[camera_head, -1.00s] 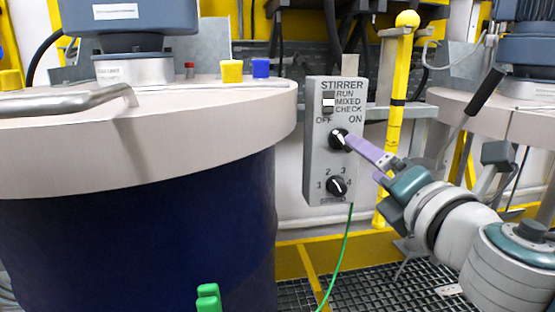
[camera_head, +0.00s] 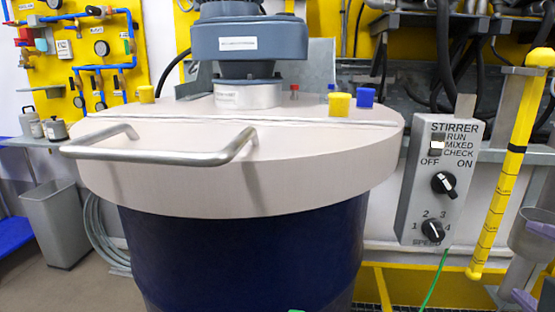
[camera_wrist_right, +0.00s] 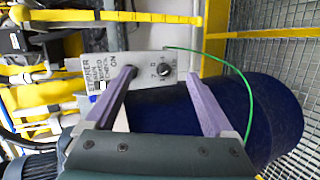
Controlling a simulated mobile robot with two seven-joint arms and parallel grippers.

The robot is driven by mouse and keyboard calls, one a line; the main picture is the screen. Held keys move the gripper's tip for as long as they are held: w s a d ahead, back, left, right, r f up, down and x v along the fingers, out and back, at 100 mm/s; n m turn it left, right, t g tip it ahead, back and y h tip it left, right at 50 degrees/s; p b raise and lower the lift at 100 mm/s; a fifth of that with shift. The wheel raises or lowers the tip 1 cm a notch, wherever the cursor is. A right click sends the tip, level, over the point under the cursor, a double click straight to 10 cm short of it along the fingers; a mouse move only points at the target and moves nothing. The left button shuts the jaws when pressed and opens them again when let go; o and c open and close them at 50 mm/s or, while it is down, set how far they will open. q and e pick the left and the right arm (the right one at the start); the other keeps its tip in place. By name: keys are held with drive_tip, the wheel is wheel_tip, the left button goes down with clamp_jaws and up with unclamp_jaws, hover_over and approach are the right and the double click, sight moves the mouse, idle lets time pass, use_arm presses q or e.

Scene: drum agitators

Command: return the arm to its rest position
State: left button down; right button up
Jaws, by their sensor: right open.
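My right gripper (camera_head: 532,264) shows only in part at the right edge of the head view, with its two purple fingers apart. The right wrist view shows the same gripper (camera_wrist_right: 160,80) open, with nothing held between its fingers. It is clear of the grey stirrer control box (camera_head: 435,205), to the right of it in the head view. The box carries a black OFF/ON knob (camera_head: 444,184) and a black speed knob (camera_head: 433,231). The box also shows behind the fingers in the right wrist view (camera_wrist_right: 143,72). My left gripper is not in view.
A blue drum (camera_head: 240,255) with a pale lid (camera_head: 300,150) and metal handle (camera_head: 160,153) fills the middle. A yellow pole (camera_head: 506,175) stands right of the box. A green cable (camera_head: 434,280) hangs below it. A grey bin (camera_head: 55,222) stands on the left.

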drive_tip(key=s+a+r+m+g+y+p, duration=0.2)
drive_tip(key=s+a+m+g+y+p, duration=0.25)
drive_tip(key=s, duration=0.45)
drive_tip(key=s+a+r+m+g+y+p, duration=0.2)
drive_tip(key=s+a+r+m+g+p, duration=0.15)
drive_tip(key=s+a+m+p, duration=0.35)
use_arm(q)
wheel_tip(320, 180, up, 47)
drive_tip(key=p, duration=3.3)
use_arm(e)
wheel_tip(320, 180, up, 34)
drive_tip(key=n, duration=0.1)
drive_tip(key=shift+s+a+g, duration=0.3)
drive_tip(key=shift+s, duration=0.1)
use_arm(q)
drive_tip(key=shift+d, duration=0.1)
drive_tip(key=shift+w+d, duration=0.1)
use_arm(e)
drive_tip(key=shift+d, duration=0.1)
